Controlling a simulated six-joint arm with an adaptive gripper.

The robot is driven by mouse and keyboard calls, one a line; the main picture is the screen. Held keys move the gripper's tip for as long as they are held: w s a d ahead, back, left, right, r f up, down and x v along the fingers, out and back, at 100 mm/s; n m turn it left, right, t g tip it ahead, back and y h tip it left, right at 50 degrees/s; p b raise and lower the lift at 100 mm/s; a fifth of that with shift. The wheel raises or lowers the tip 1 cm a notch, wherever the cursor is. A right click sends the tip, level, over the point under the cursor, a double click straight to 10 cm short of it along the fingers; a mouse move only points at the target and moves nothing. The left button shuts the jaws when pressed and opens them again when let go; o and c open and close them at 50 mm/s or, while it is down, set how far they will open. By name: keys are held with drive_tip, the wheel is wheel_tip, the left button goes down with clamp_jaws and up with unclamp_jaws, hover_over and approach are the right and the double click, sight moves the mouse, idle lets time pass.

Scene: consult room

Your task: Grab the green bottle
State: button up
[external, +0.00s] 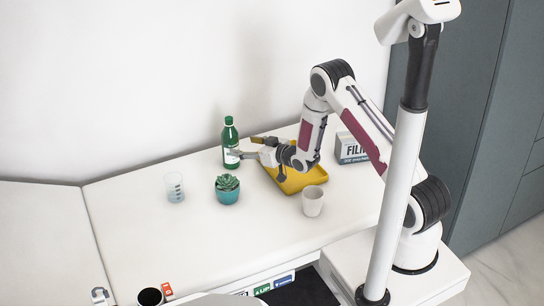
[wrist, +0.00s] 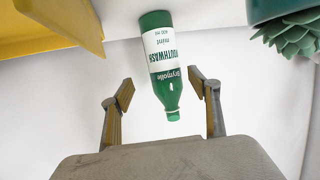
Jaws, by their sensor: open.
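The green bottle (external: 230,142) with a white label stands upright near the back of the white table, by the wall. In the wrist view the bottle (wrist: 161,65) appears upside down, its green cap pointing down, and its label reads mouthwash. My gripper (external: 243,148) is open and reaches the bottle from the right in the external view. In the wrist view the fingertips of my gripper (wrist: 161,92) stand on either side of the bottle's upper part, with a gap on each side. Nothing is held.
A potted succulent (external: 228,190) stands in front of the bottle and a clear measuring cup (external: 174,187) to its left. A yellow tray (external: 296,181) lies under my arm. A white cup (external: 313,201) and a box (external: 351,149) are to the right. The table's left part is clear.

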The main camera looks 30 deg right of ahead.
sight(237, 148)
drive_tip(key=shift+a+f, duration=0.1)
drive_tip(key=shift+f, duration=0.15)
drive_tip(key=shift+x, duration=1.25)
drive_tip(key=shift+a, duration=0.1)
drive_tip(key=shift+w+a+f, duration=0.5)
drive_tip(key=shift+w+f, duration=0.05)
drive_tip(key=shift+w, duration=0.2)
drive_tip(key=shift+x, duration=1.55)
